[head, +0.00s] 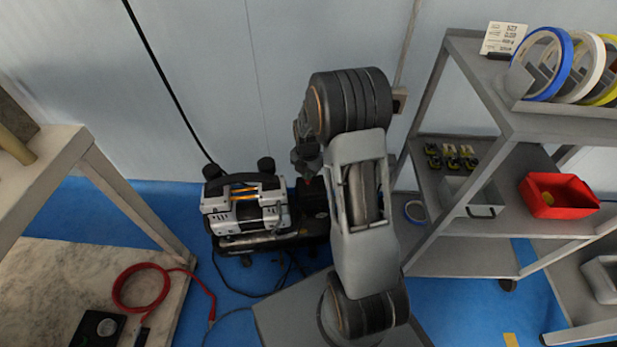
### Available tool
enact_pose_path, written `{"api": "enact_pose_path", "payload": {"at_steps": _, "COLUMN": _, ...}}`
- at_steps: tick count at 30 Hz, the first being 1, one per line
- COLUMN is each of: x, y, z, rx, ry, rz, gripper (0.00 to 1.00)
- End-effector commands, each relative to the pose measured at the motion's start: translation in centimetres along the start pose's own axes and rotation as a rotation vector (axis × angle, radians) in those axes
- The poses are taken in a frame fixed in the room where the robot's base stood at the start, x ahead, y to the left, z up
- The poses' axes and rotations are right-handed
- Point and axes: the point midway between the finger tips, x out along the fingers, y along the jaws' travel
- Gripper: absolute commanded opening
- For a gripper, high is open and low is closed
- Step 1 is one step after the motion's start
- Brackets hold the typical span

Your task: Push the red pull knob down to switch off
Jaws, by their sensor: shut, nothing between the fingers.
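The compressor (245,210) stands on the blue floor against the wall, with a silver twin-cylinder body and a black carry handle. A black box sits at its right end. A tiny red spot at the top of this box (307,181) looks like the red pull knob, mostly hidden by my gripper. My gripper (306,172) is a small dark shape to the left of my arm, directly over the red spot, with its fingers shut and empty. I cannot tell whether it touches the knob or how far the knob is raised.
A grey shelf cart (470,228) with a red bin (558,196) and tape rolls (545,65) stands close at the right. A worn table (60,265) with a red hose (140,290) is at the left. Cables lie on the floor below the compressor.

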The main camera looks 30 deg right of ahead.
Motion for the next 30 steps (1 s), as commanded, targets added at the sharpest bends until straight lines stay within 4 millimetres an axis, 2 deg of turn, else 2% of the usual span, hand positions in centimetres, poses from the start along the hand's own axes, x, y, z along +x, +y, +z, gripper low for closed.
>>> {"api": "enact_pose_path", "payload": {"at_steps": 14, "x": 0.1, "y": 0.0, "z": 0.0, "rx": 0.0, "ry": 0.0, "rz": 0.0, "gripper": 0.0}}
{"api": "enact_pose_path", "payload": {"at_steps": 30, "x": 1.1, "y": 0.0, "z": 0.0, "rx": 0.0, "ry": 0.0, "rz": 0.0, "gripper": 0.0}}
